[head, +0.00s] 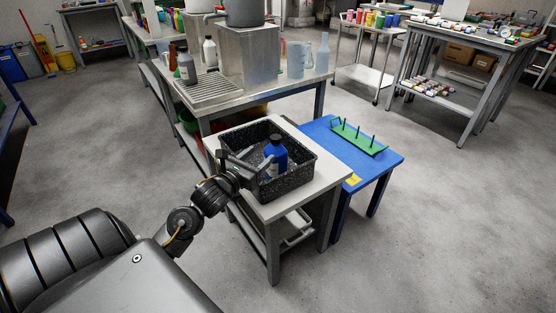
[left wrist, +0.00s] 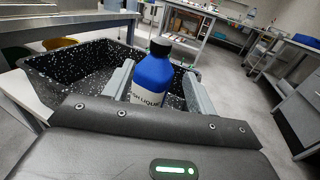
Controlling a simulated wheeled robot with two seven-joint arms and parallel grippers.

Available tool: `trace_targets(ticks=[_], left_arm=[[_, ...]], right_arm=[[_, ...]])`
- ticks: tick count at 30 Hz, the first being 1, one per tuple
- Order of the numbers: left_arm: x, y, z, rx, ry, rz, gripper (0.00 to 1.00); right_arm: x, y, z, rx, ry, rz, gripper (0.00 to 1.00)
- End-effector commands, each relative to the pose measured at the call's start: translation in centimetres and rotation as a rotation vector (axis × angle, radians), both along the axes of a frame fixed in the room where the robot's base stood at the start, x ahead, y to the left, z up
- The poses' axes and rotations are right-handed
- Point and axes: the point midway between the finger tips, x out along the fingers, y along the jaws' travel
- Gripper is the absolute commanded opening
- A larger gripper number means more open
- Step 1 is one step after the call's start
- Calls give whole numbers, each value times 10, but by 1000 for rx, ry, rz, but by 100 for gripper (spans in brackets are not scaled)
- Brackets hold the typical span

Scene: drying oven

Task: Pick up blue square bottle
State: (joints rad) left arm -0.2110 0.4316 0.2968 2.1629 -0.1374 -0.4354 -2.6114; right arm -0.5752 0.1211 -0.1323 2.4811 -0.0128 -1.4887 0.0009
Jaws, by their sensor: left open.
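The blue square bottle (head: 275,156) has a black cap and a white label, and it stands in a black speckled bin (head: 300,177) on a small white-topped table. It also shows in the left wrist view (left wrist: 152,78), upright between the two grey fingers. My left gripper (head: 254,163) reaches into the bin from the left, with its fingers on either side of the bottle. The jaws are open; whether either finger touches the bottle I cannot tell. The bottle's lower part is hidden by the gripper and the bin wall. My right gripper is not in view.
A blue table (head: 386,164) with a green pegged rack (head: 358,138) adjoins the white table (head: 329,177) on the right. Behind stands a metal bench with bottles and a draining grid (head: 210,90). The bin's walls surround the bottle.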

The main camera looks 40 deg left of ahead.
Motion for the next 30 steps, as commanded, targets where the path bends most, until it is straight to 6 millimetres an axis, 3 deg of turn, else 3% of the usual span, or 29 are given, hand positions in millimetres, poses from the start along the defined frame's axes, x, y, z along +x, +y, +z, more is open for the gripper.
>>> trace_targets(ticks=[6,15,24,30], left_arm=[[34,3,1,-3,-2,0,57],[46,4,1,-2,-1,0,57],[87,8,4,-3,-2,0,57],[96,9,4,-1,-1,0,57]], right_arm=[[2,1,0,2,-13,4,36],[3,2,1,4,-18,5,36],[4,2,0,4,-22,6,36],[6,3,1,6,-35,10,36]])
